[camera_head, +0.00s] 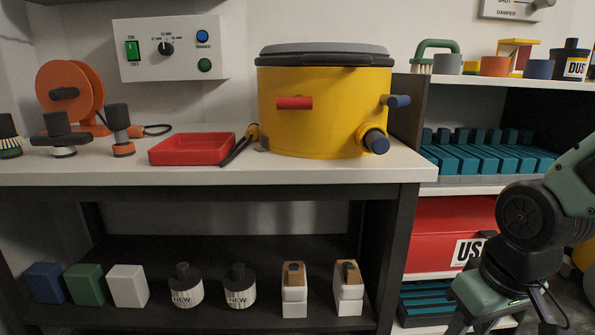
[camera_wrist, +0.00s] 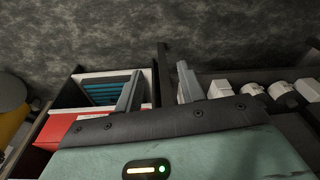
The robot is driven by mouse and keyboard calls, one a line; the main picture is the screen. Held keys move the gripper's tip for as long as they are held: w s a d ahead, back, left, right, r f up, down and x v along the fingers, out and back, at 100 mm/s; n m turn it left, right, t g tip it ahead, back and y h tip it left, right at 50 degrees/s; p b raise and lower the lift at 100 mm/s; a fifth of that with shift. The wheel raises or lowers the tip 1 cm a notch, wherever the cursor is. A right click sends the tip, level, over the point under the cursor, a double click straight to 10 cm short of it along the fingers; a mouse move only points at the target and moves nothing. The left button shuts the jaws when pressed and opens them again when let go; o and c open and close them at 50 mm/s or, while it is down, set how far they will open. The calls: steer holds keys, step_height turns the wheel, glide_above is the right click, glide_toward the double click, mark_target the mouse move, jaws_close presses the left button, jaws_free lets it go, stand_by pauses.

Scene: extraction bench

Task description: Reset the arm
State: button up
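My arm (camera_head: 530,215) hangs at the right of the head view, in front of the shelf unit and to the right of the workbench. My gripper points down at the bottom edge of that view, where its lower end is cut off. In the wrist view, the two grey fingers of my gripper (camera_wrist: 159,70) stand apart with nothing between them. The fingers appear over the gap between the red box's shelf and the bench's lower shelf. The gripper touches nothing that I can see.
The workbench (camera_head: 300,175) holds a yellow canister (camera_head: 325,110), a red tray (camera_head: 190,149) and an orange reel (camera_head: 70,90). Its lower shelf holds bottles and blocks. The shelf unit (camera_head: 465,79) holds teal parts (camera_head: 485,158) and a red box (camera_head: 440,235), close behind my arm.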

steer(key=s+a+r+n+g+p, duration=0.2)
steer(key=s+a+r+n+p, duration=0.3)
steer(key=s+a+r+p, duration=0.45)
step_height(320, 180, up, 38)
steer(key=s+a+p, duration=0.1)
steer(key=p, duration=3.3)
steer(key=shift+f+p, duration=0.2)
steer(key=shift+p, duration=0.2)
steer(key=shift+a, duration=0.15)
steer(key=shift+c, duration=0.3)
